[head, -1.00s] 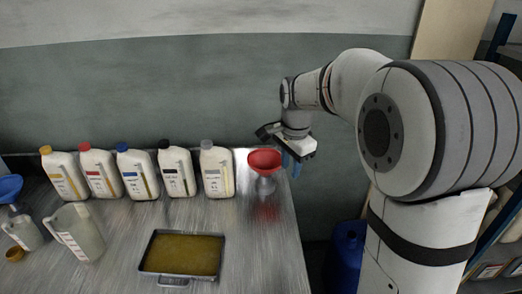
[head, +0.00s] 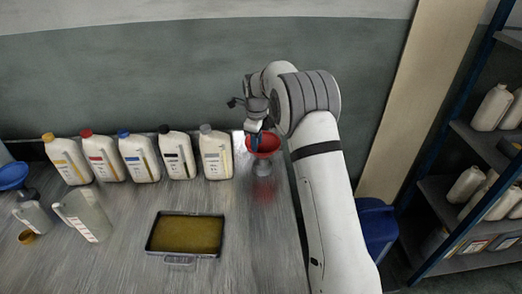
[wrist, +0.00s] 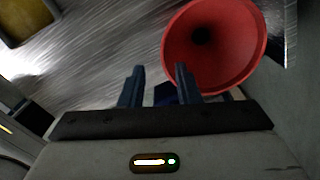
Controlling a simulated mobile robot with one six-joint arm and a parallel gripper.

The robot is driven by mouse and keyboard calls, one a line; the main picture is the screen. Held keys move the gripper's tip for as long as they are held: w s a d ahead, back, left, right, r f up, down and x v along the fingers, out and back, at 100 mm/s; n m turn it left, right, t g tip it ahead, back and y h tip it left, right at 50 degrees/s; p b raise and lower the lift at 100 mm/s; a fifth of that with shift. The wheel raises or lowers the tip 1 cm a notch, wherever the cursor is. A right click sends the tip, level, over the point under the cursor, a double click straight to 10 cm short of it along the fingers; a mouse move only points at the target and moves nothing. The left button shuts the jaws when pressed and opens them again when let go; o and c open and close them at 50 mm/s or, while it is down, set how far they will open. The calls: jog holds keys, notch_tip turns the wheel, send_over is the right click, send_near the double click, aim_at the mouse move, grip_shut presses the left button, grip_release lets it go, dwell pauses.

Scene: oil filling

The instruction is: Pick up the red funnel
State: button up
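The red funnel (head: 264,144) stands upright, wide mouth up, on a small grey holder (head: 264,168) at the table's back right. In the wrist view the funnel (wrist: 214,45) shows at the upper right, with its dark hole visible. My gripper (head: 255,140) is above and at the back left of the funnel's rim. In the wrist view my gripper (wrist: 160,72) is open, its two blue-grey fingers apart with nothing held between them. The right finger appears close to or overlapping the funnel's rim; I cannot tell whether they touch.
Several white bottles with coloured caps (head: 216,155) stand in a row left of the funnel. A tray of yellowish oil (head: 186,234) lies in front. A clear jug (head: 84,216) and a blue funnel (head: 13,176) are at the left. A blue drum (head: 376,228) and shelves (head: 470,185) stand at the right.

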jog(key=shift+w+f+p, duration=0.15)
jog(key=shift+f+p, duration=0.2)
jog(key=shift+f, duration=0.8)
jog(key=shift+w+f+p, duration=0.15)
jog(key=shift+f+p, duration=0.2)
jog(key=shift+f, duration=0.75)
grip_shut()
